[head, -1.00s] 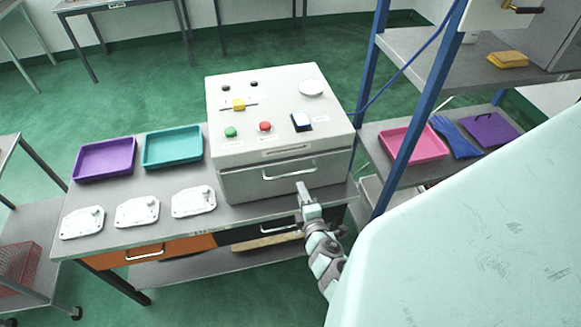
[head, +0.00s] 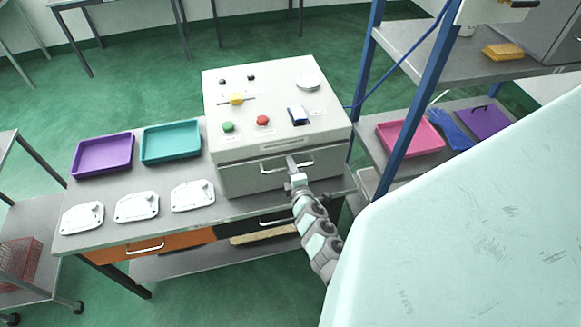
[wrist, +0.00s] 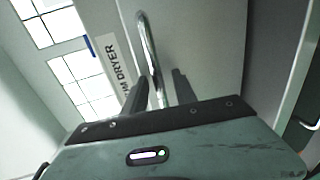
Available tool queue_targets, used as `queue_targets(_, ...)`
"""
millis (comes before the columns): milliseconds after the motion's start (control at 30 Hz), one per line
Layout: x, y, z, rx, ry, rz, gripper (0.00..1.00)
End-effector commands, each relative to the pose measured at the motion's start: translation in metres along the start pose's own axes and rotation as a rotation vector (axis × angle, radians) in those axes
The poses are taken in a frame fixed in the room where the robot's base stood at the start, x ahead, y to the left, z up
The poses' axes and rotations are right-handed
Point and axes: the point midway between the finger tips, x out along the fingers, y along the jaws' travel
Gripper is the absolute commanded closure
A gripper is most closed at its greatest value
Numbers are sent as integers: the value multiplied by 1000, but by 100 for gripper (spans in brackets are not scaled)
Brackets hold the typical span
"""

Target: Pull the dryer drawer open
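The dryer is a light grey box (head: 225,139) on the bench, and its drawer front (head: 240,180) looks closed in the head view. The drawer's metal bar handle (head: 270,171) runs across that front. In the wrist view the handle (wrist: 150,45) is a curved, shiny bar beside a label reading "DRYER" (wrist: 115,70). My gripper (head: 291,163) is at the right part of the handle. In the wrist view my gripper (wrist: 158,92) is open, with one dark finger on each side of the bar and gaps visible. Finger contact cannot be told.
Purple (head: 103,172) and teal (head: 171,157) trays and several white castings (head: 136,207) lie left of the dryer. An orange drawer (head: 170,245) is under the bench top. A blue-posted rack (head: 412,115) stands close on the right. Green floor (head: 100,290) is in front.

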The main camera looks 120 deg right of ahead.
Motion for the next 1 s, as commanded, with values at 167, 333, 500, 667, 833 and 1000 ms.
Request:
queue_targets(167,0,0,0,0,1,0,66)
queue_targets(333,0,0,0,0,1,1,79)
queue_targets(500,0,0,0,0,0,1,93)
queue_targets(667,0,0,0,0,1,1,100)
queue_targets(833,0,0,0,0,1,1,100)
queue_targets(1000,0,0,0,0,1,1,100)
